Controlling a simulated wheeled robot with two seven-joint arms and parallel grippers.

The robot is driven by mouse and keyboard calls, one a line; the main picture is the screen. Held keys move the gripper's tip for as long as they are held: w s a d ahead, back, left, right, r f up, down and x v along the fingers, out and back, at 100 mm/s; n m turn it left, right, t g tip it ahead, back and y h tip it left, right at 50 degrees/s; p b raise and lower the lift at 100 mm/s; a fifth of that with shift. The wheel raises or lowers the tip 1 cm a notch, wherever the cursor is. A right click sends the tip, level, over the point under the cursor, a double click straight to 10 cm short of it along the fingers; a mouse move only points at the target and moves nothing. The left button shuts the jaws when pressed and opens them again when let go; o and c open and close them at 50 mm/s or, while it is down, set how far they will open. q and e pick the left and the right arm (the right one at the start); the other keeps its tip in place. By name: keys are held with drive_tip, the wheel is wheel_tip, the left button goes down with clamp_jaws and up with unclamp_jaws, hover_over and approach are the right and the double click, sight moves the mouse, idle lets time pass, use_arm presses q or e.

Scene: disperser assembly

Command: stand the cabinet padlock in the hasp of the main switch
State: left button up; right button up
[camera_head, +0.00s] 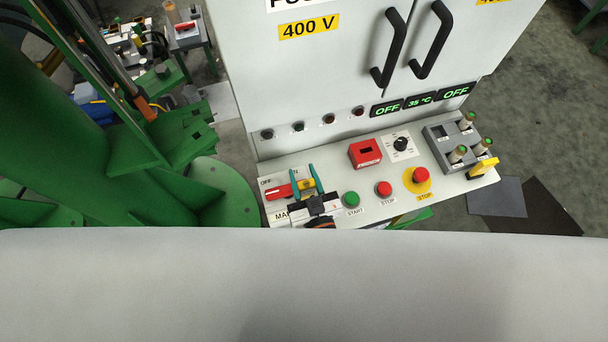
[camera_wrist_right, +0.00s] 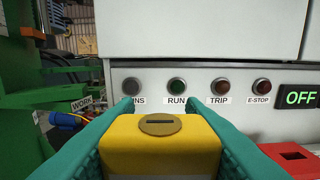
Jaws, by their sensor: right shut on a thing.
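My right gripper (camera_head: 306,181) has teal fingers and is over the left end of the sloping control panel. It is shut on the yellow padlock (camera_head: 306,185), which sits right beside the red handle of the main switch (camera_head: 279,192). In the right wrist view the padlock (camera_wrist_right: 160,150) fills the space between the two fingers (camera_wrist_right: 160,105), with its round brass keyhole face showing. The shackle and the hasp are hidden, so I cannot tell whether they meet. My left gripper is not in view.
A red box with a dark opening (camera_head: 365,154), a rotary dial (camera_head: 400,143), green and red buttons (camera_head: 384,189) and an emergency stop (camera_head: 420,175) stand to the right on the panel. A grey holder (camera_head: 437,148) is further right. The cabinet front (camera_head: 300,80) rises behind.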

drive_tip(key=shift+f+b, duration=0.75)
drive_tip(key=shift+f, duration=0.4)
drive_tip(key=o, duration=1.1)
drive_tip(key=shift+o, duration=0.2)
drive_tip(key=shift+s, duration=0.1)
drive_tip(key=b+v, duration=0.2)
drive_tip(key=v, duration=1)
